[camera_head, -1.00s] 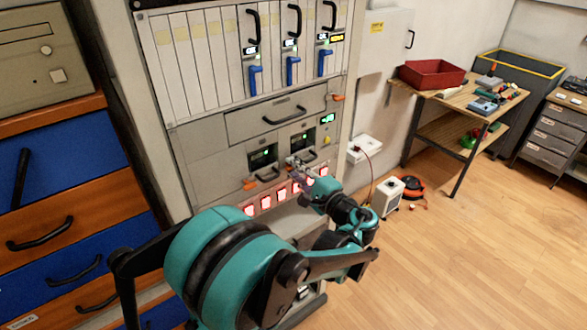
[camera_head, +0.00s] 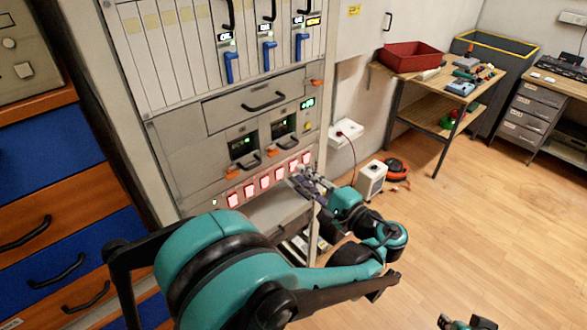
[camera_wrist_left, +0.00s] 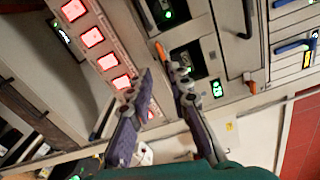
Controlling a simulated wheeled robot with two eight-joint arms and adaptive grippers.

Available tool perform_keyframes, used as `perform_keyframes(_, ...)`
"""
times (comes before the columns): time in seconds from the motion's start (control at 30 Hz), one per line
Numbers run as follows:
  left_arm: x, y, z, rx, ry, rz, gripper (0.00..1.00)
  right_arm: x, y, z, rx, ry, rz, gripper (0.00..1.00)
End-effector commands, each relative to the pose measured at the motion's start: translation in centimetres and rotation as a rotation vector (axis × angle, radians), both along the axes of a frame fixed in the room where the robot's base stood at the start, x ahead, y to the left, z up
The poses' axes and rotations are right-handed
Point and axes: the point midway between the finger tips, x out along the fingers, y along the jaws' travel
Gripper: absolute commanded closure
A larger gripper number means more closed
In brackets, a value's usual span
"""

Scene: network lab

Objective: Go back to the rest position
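My left arm comes in from the left in the head view. Its gripper (camera_head: 306,184) is in front of the rack cabinet (camera_head: 168,152), just below and right of the row of red-lit buttons (camera_head: 264,182). In the left wrist view the two purple-padded fingers (camera_wrist_left: 160,70) stand apart with nothing between them. Behind them are the red-lit buttons (camera_wrist_left: 92,37) and a dark module with a green light (camera_wrist_left: 188,62). I see no contact with the panel. A small dark and teal part of mine, apparently on the right arm, shows at the bottom edge of the head view; its fingers are unclear.
A wooden workbench (camera_head: 432,112) with a red bin (camera_head: 410,57) stands at the back right. A white box (camera_head: 370,179) and an orange reel (camera_head: 397,168) are on the floor. Blue and orange drawers (camera_head: 50,190) are at left. The wooden floor (camera_head: 480,230) at right is clear.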

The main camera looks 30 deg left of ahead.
Motion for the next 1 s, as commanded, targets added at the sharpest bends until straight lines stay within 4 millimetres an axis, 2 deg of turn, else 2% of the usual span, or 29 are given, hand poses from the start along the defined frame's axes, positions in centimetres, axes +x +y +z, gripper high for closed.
perform_keyframes(0.53, -0.2, -0.4, 0.0, -0.001, 0.000, 0.001, 0.81, 0.0, 0.0, 0.0, 0.000, 0.000, 0.000, 0.74)
perform_keyframes(0.67, -0.5, 0.5, -0.5, -0.055, 0.016, -0.005, 0.81, 0.0, 0.0, 0.0, 0.000, 0.000, 0.000, 0.74)
perform_keyframes(0.77, -1.6, 2.2, -2.0, -0.189, 0.046, -0.019, 0.81, 0.0, 0.0, 0.0, 0.000, 0.000, 0.000, 0.74)
perform_keyframes(0.87, -3.6, 3.7, -4.6, -0.404, 0.068, -0.038, 0.81, 0.0, 0.0, 0.0, 0.000, 0.000, 0.000, 0.74)
perform_keyframes(1.0, -7.3, 3.5, -8.4, -0.751, 0.044, -0.058, 0.81, 0.0, 0.0, 0.0, 0.000, 0.000, 0.000, 0.74)
